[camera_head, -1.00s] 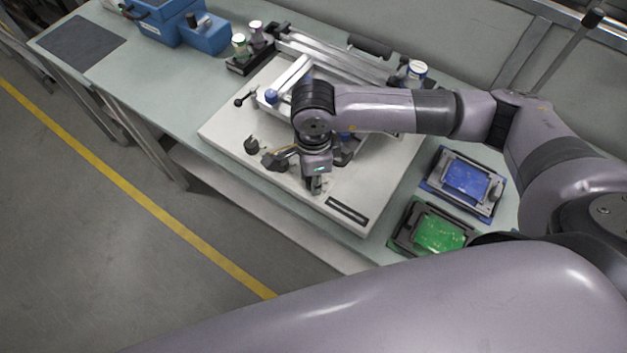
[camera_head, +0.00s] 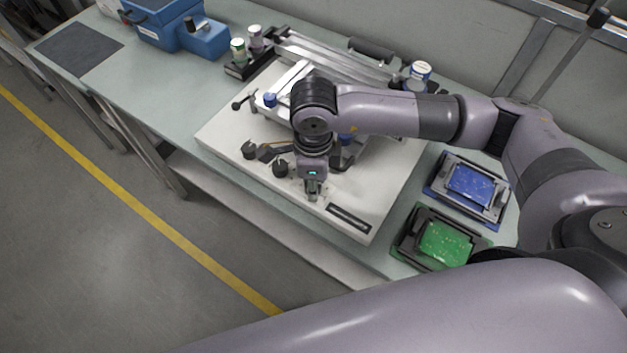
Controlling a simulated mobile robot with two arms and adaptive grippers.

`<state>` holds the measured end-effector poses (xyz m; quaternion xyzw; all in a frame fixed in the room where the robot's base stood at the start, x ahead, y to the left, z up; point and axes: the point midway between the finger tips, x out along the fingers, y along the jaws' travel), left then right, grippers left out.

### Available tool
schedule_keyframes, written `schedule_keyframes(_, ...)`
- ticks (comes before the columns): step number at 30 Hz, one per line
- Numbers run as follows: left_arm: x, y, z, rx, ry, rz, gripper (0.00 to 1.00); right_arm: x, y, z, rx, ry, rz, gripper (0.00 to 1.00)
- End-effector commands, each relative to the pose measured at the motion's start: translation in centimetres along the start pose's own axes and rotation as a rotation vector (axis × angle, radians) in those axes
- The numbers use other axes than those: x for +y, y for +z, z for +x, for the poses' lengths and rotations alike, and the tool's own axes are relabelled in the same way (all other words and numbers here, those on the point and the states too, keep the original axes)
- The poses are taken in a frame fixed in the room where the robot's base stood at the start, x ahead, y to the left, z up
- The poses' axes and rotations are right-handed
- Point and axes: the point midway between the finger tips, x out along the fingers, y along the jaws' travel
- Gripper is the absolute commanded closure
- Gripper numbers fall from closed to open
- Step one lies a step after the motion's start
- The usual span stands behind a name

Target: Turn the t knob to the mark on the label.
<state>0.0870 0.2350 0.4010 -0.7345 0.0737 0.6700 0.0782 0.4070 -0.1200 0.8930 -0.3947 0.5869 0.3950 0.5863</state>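A white panel (camera_head: 227,131) lies on the bench and bears the knobs. Two black knobs stand near its front edge, one on the left (camera_head: 249,150) and one (camera_head: 280,169) beside my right gripper. My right gripper (camera_head: 312,194) points down at the panel's front part, right of these knobs. Its fingers are small and partly merge with what is under them, so I cannot tell whether they are open or hold anything. I cannot make out which knob is the t knob, nor a label mark. My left gripper is out of view.
A dark slot (camera_head: 348,218) lies right of the gripper. A metal frame (camera_head: 330,55) stands at the panel's back. Trays with a blue board (camera_head: 470,186) and a green board (camera_head: 444,242) lie at right. A blue box (camera_head: 205,37) stands at back left.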

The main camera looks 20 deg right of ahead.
Motion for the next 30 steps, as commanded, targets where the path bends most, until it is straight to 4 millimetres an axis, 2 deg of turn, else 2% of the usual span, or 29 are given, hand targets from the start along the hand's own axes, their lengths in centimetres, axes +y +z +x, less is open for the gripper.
schedule_keyframes(1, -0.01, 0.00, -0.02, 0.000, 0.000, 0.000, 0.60, -0.05, 0.04, -0.09, -0.001, -0.001, 0.000, 1.00)
schedule_keyframes(2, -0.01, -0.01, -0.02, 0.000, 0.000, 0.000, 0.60, -0.05, 0.04, -0.09, -0.001, -0.002, 0.000, 0.72)
schedule_keyframes(11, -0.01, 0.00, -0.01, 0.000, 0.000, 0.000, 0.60, -0.03, 0.02, -0.05, -0.001, -0.001, -0.001, 0.53)
schedule_keyframes(30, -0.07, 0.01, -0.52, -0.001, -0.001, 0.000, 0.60, -0.15, -0.03, -0.22, 0.000, -0.003, -0.029, 0.53)
